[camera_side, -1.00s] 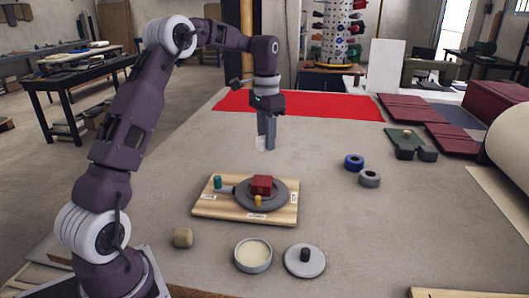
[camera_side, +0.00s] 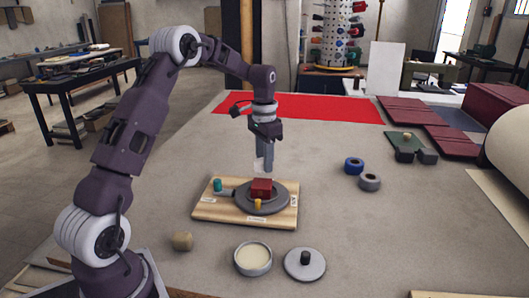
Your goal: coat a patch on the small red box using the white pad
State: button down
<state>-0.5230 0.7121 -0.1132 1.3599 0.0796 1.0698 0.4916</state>
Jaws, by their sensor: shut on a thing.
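The small red box (camera_side: 261,188) sits on a grey round plate (camera_side: 279,203) on a wooden board (camera_side: 222,213). My gripper (camera_side: 264,165) points down just above the red box, shut on the white pad (camera_side: 259,165). The pad is small and pale, at the fingertips. It is very close to the top of the box; I cannot tell whether they touch.
On the board are a teal knob (camera_side: 217,185) and a yellow peg (camera_side: 258,204). Blue (camera_side: 354,164) and grey (camera_side: 369,182) rolls lie to the right.

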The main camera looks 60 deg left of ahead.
aim_at(261, 189)
jog(key=shift+s+d+f, duration=0.1)
jog(key=shift+d+f, duration=0.05)
jog(key=shift+f, duration=0.7)
jog(key=shift+s+d, duration=2.15)
jog(key=shift+d, duration=0.05)
jog(key=shift+w+a, duration=2.3)
jog(key=shift+a, duration=0.1)
jog(key=shift+w+d, duration=0.25)
jog(key=shift+d, duration=0.05)
jog(key=shift+s+d, duration=2.4)
jog(key=shift+d, duration=0.05)
jog(key=w+a, duration=0.4)
jog(key=shift+w+a, duration=0.25)
jog(key=shift+a, duration=0.1)
jog(key=shift+w+a, duration=0.15)
jog(key=shift+w, duration=0.05)
jog(key=shift+s+r, duration=0.1)
jog(key=shift+r, duration=3.9)
